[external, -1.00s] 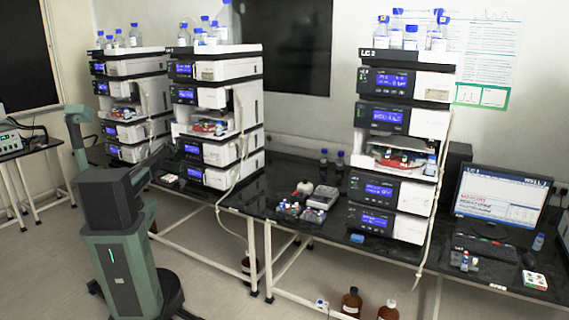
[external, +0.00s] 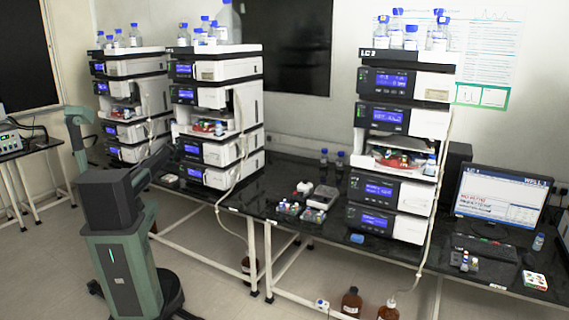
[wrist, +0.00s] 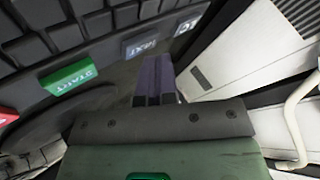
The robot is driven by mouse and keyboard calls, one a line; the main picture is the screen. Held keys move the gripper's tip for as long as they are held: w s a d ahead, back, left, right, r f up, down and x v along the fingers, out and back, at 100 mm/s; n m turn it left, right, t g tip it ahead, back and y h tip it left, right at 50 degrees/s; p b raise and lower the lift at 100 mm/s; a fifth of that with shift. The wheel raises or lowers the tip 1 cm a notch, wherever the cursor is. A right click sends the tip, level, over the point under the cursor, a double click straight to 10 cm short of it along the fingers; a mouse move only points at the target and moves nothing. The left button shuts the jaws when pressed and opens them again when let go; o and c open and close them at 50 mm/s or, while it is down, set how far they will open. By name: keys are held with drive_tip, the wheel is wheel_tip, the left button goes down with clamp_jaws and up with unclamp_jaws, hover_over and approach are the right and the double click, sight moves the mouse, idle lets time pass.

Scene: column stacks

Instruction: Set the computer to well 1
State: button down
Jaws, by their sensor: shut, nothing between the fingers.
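The computer's monitor (external: 502,197) stands at the right end of the bench. Its header shows LC at the left and a WELL label at the right; the well number looks like 3 but is blurred. A dark keyboard (external: 485,247) lies in front of it. In the wrist view, dark keys (wrist: 95,25) fill the upper left, with a green START key (wrist: 70,77), a pale NEXT key (wrist: 140,45) and another pale key (wrist: 186,27). My gripper (wrist: 155,68) is shut and empty, its fingertips near the NEXT key; contact cannot be told. I cannot make it out in the external view.
A tall LC stack (external: 385,190) stands left of the monitor; two more stacks stand farther left. Small vials (external: 465,262) and a coloured box (external: 534,280) lie near the keyboard. White panels (wrist: 245,50) are close on the right in the wrist view.

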drive_tip(key=shift+f+b, duration=0.4)
idle(0.3)
drive_tip(key=shift+r+p, duration=0.85)
wheel_tip(320, 180, up, 5)
drive_tip(key=p, duration=0.5)
drive_tip(key=shift+r, duration=0.1)
idle(1.5)
